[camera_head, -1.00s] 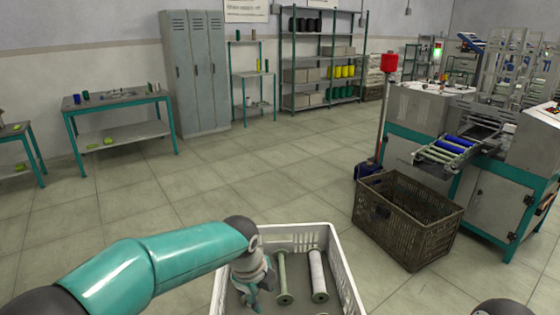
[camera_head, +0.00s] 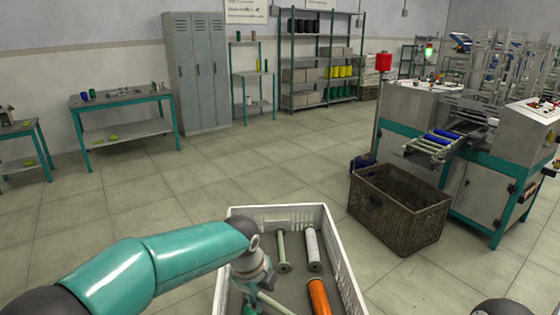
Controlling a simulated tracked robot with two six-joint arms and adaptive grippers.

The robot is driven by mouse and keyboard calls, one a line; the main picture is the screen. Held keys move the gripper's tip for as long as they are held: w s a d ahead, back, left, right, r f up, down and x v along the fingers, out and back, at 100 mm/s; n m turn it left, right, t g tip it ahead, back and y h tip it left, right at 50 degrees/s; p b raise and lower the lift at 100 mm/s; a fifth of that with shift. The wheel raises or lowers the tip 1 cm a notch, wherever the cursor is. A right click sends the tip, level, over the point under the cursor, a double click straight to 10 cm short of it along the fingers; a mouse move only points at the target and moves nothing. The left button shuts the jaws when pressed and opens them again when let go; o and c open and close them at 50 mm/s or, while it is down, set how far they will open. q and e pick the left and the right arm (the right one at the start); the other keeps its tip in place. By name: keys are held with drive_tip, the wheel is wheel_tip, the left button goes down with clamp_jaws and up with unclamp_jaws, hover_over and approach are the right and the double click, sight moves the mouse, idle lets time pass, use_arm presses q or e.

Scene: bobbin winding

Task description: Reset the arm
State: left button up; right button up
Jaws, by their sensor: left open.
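My left arm comes in from the lower left, and my left gripper (camera_head: 252,300) points down into a white crate (camera_head: 345,262) at the bottom middle. The gripper is open; its fingertips are small and hard to make out near the bottom edge. In the crate, a pale green bobbin (camera_head: 282,252) and a white-wound bobbin (camera_head: 313,248) lie side by side. An orange-wound bobbin (camera_head: 320,298) lies nearer, cut by the bottom edge. A slim pale green rod (camera_head: 277,304) lies at a slant beside the gripper. My right gripper is not in view.
A brown slatted crate (camera_head: 400,215) stands on the floor to the right, before a teal and grey machine (camera_head: 470,190) with blue rolls on a roller chute (camera_head: 433,143). A workbench (camera_head: 121,101), lockers (camera_head: 198,75) and shelves (camera_head: 322,75) line the back. The middle floor is clear.

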use_arm(q)
drive_tip(key=s+a+f+n+g, duration=0.2)
drive_tip(key=s+a+f, duration=0.15)
drive_tip(key=f, duration=0.25)
drive_tip(key=s+a+f+n+g+p, duration=0.1)
drive_tip(key=s+a+f, duration=0.25)
drive_tip(key=f, duration=0.35)
drive_tip(key=s+a+f+n+g, duration=0.2)
drive_tip(key=s+a+f, duration=0.1)
drive_tip(key=s+f, duration=0.25)
drive_tip(key=s+d+f+n+t+h, duration=0.1)
drive_tip(key=s+f+n, duration=0.3)
drive_tip(key=s+n, duration=0.3)
drive_tip(key=s+d+f+n+t+h, duration=0.1)
drive_tip(key=s+f+n, duration=0.4)
drive_tip(key=n, duration=0.8)
drive_tip(key=shift+s+n+t+h+p, duration=0.35)
drive_tip(key=shift+s+t, duration=0.15)
drive_tip(key=shift+s, duration=0.45)
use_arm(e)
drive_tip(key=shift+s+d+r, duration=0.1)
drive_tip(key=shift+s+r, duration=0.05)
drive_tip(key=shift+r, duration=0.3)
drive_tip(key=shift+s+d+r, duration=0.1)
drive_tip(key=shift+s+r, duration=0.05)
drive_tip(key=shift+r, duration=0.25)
use_arm(q)
drive_tip(key=shift+f, duration=0.15)
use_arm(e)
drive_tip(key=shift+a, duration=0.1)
